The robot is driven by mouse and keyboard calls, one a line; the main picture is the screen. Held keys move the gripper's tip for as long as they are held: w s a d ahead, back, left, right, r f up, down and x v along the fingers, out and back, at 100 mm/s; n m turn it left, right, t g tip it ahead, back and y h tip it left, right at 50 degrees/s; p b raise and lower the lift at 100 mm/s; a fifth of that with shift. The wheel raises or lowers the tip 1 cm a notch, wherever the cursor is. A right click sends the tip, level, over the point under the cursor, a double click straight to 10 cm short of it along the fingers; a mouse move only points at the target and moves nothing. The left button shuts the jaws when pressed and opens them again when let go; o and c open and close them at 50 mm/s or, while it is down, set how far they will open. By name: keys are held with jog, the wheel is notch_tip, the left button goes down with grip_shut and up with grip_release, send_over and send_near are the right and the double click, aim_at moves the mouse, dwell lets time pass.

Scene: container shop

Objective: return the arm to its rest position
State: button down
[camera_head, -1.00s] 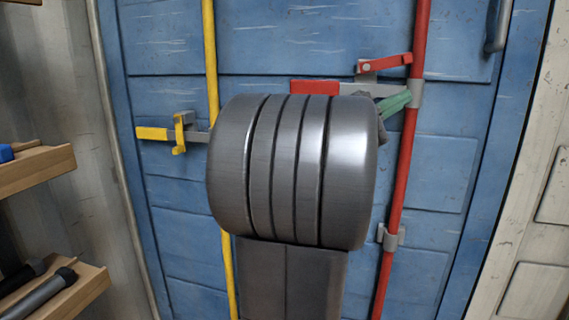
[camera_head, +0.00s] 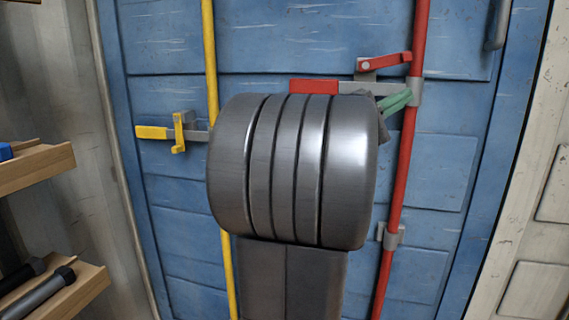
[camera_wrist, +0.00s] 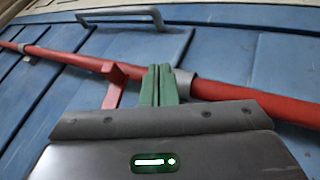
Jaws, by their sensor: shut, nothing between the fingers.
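My gripper has green fingers. In the wrist view the two fingers of my gripper (camera_wrist: 158,85) are together with nothing between them. They stand in front of the red bar (camera_wrist: 240,93) and beside a red latch piece (camera_wrist: 115,80). In the head view the green fingertips of my gripper (camera_head: 396,101) show just past my large grey arm joint, left of the red bar (camera_head: 398,170) and below the upper red latch piece (camera_head: 385,63). The rest of my gripper is mostly hidden behind that joint. I cannot tell whether the fingers touch the bar.
A blue container door (camera_head: 300,35) fills the middle. A red handle (camera_head: 314,87) and a yellow bar (camera_head: 211,60) with a yellow handle (camera_head: 151,132) stand out from it. Wooden shelves (camera_head: 35,168) with tools are at the left. A grey door grip (camera_head: 497,25) is upper right.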

jog(key=m+y+p, duration=0.1)
jog(key=p, duration=0.2)
jog(key=w+a+g+y+p, duration=0.1)
jog(key=y+p, duration=0.1)
jog(key=p, duration=0.2)
jog(key=a+r+m+y+p, duration=0.1)
jog(key=p, duration=0.3)
jog(key=shift+w+m, duration=0.25)
jog(key=shift+m, duration=0.05)
jog(key=y+p, duration=0.1)
jog(key=p, duration=0.1)
jog(key=a+g+p, duration=0.1)
jog(key=p, duration=0.1)
jog(key=shift+a+f+m+y, duration=0.2)
jog(key=shift+a+m+y, duration=0.05)
jog(key=shift+m+y, duration=0.15)
jog(key=a+y+p, duration=0.1)
jog(key=y+p, duration=0.1)
jog(key=p, duration=0.2)
jog(key=a+m+y+p, duration=0.1)
jog(key=y+p, duration=0.1)
jog(key=p, duration=0.2)
jog(key=w+a+f+m+y+p, duration=0.1)
jog(key=a+y+p, duration=0.1)
jog(key=p, duration=0.3)
jog(key=shift+w+f+y, duration=0.1)
jog(key=shift+y, duration=0.3)
jog(key=shift+a+f, duration=0.1)
